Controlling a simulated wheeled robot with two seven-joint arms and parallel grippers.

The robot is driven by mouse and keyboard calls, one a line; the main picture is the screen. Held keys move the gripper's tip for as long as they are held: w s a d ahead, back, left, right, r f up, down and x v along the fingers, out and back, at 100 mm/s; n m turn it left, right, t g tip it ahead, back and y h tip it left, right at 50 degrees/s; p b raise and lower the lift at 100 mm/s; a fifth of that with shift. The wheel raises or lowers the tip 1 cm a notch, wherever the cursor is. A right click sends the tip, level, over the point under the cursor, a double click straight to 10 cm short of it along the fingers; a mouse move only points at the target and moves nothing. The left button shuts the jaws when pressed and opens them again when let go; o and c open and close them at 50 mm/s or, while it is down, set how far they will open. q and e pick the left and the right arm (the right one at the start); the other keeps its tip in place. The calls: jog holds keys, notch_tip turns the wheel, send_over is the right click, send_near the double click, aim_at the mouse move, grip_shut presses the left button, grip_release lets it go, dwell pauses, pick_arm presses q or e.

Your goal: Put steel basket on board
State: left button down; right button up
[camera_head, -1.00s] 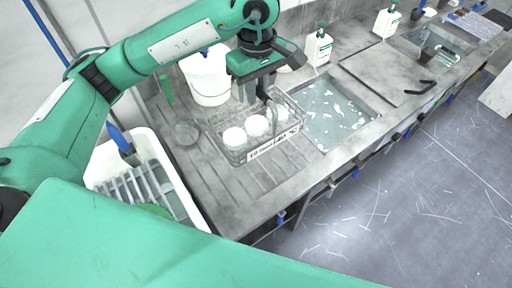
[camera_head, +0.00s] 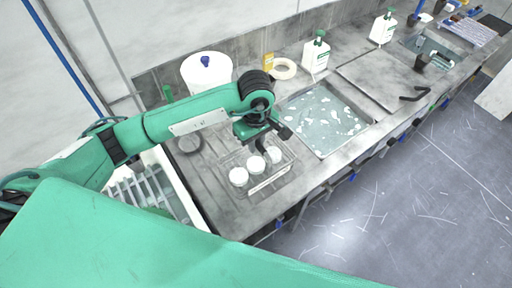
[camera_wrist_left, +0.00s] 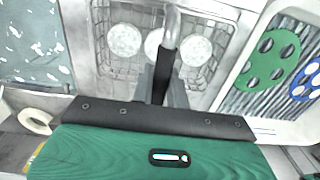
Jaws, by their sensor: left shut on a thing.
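The steel basket (camera_head: 286,177) is a wire tray with three white round pieces in it and a label on its front side. It is over the grooved grey board (camera_head: 223,207), left of the sink basin, and looks level. I cannot tell for sure whether its base touches the board. My left gripper (camera_head: 262,146) is above the basket, shut on its upright handle. In the left wrist view the basket (camera_wrist_left: 218,86) surrounds the gripper fingers (camera_wrist_left: 165,86), which are closed at the handle (camera_wrist_left: 171,30). My right gripper is not in view.
A water-filled basin (camera_head: 325,120) adjoins the board on the right. A white tub (camera_head: 188,208) with a rack stands left of it. A white bucket (camera_head: 206,72), a glass dish (camera_head: 188,142) and a white ring (camera_head: 283,69) are behind. The board's front strip is clear.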

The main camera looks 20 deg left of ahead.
pick_arm(q)
jog(key=shift+f, duration=0.4)
notch_tip(320, 180, down, 4)
jog(key=shift+r+p, duration=0.25)
jog(key=shift+p, duration=0.45)
jog(key=shift+f, duration=0.2)
jog(key=c, duration=1.4)
grip_release()
jog(key=shift+r, duration=0.1)
